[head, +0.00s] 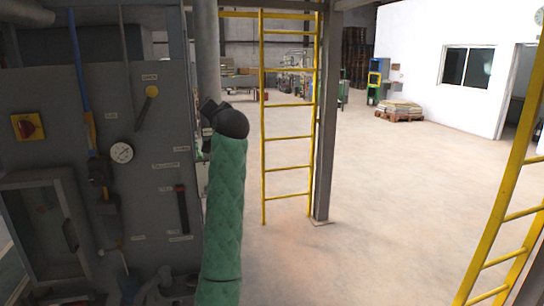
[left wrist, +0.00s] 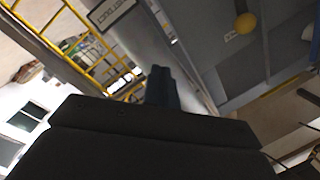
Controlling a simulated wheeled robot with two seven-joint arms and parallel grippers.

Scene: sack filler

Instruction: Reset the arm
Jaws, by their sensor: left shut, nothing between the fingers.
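My left arm rises in its green quilted sleeve in the head view, with a black joint on top. My left gripper (head: 209,109) is partly hidden behind that joint. In the left wrist view the dark fingers of the left gripper (left wrist: 162,88) are together, with nothing seen between them. The grey machine panel (head: 150,200) stands left of the arm. It carries a lever with a yellow knob (head: 152,91), tilted up to the right; the knob also shows in the left wrist view (left wrist: 245,22). No contact between gripper and panel is visible. My right gripper is out of view.
A yellow ladder (head: 263,150) and a grey post (head: 325,120) stand right of my arm. Open floor lies beyond.

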